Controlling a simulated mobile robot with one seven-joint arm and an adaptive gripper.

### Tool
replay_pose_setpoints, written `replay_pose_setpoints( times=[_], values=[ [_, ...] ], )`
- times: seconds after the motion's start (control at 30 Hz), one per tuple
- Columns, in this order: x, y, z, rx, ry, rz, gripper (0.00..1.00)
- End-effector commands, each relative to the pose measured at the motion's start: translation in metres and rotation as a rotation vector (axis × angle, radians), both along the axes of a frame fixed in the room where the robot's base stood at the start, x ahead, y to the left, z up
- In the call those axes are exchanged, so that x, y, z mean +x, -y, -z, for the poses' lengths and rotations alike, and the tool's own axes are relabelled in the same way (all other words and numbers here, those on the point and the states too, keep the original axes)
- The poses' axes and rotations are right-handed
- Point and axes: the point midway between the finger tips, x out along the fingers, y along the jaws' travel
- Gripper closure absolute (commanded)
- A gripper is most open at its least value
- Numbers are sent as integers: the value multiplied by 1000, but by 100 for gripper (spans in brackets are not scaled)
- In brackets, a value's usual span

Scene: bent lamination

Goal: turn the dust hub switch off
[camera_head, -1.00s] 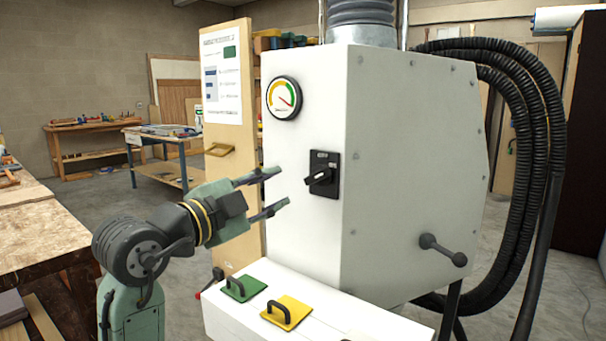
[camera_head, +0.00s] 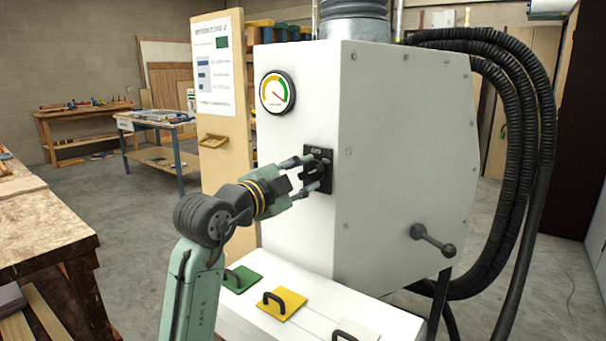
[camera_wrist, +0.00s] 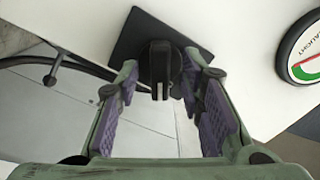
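The dust hub switch (camera_head: 325,160) is a black rotary knob on a black square plate on the front of the white cabinet (camera_head: 400,150). In the wrist view the knob (camera_wrist: 160,65) sits between the two finger ends, with its black plate (camera_wrist: 138,35) behind it. My gripper (camera_head: 307,174) is at the switch with its fingers apart on either side of the knob. In the wrist view gaps show between the knob and the purple finger pads (camera_wrist: 168,95). In the head view the fingers partly hide the knob, so its angle is hard to read there.
A round gauge (camera_head: 277,92) is above and left of the switch. Green (camera_head: 241,279) and yellow (camera_head: 283,303) plates with black handles lie on the white ledge below. A lever (camera_head: 433,240) and black hoses (camera_head: 530,130) are at the right.

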Motion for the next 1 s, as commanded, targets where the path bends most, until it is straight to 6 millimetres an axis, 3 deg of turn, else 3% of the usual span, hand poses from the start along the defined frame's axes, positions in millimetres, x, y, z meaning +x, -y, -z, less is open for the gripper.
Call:
replay_pose_setpoints(
  times=[0.1, 0.63, 1.0],
  values=[
    [0, 0, 0, 0, 0, 0, 65],
    [0, 0, 0, 0, 0, 0, 100],
    [0, 0, 0, -7, -5, 0, 100]
  ],
)
